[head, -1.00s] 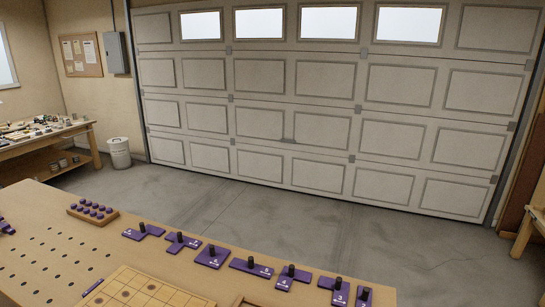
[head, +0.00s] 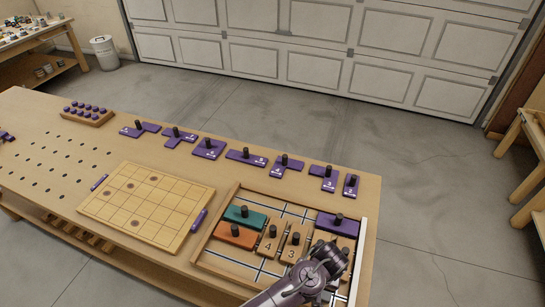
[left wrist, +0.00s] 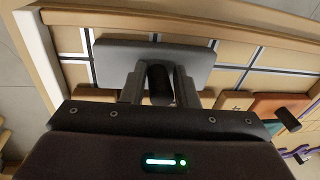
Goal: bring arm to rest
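My left gripper (left wrist: 160,85) is low over the tray (head: 230,212), near its front right corner. In the left wrist view its two fingers stand on either side of the black knob (left wrist: 159,84) of a grey plate (left wrist: 113,62). The fingers look slightly apart from the knob. The plate lies flat in the tray. In the head view my left arm (head: 318,270) comes in from the bottom and hides the fingertips and the grey plate. My right gripper is not in view.
A gridded board (head: 150,205) lies to the left. Several purple pieces line the bench's back edge.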

